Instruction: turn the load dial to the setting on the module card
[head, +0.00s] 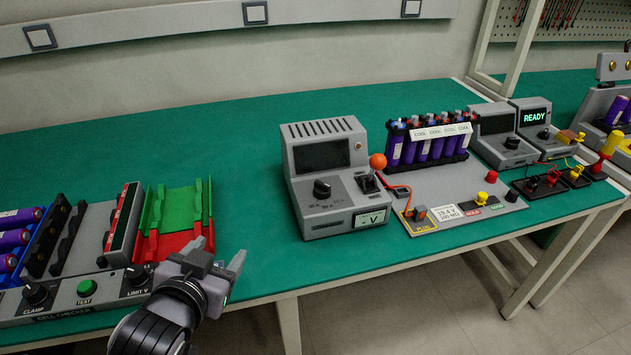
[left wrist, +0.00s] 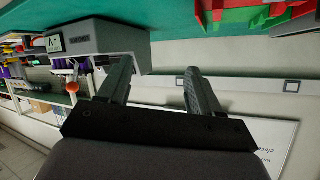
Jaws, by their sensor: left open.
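The load tester (head: 325,170) is a grey box on the green bench, with a dark screen. Its black load dial (head: 322,188) sits on the sloped front panel; its exact setting is too small to read. My right gripper is out of view.
An orange-knobbed lever (head: 377,163) stands right of the dial. A cell checker (head: 85,290) and a red-green tray (head: 178,215) are at left. Purple cells (head: 430,145) and a READY unit (head: 536,117) are at right. Bench behind the tester is clear.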

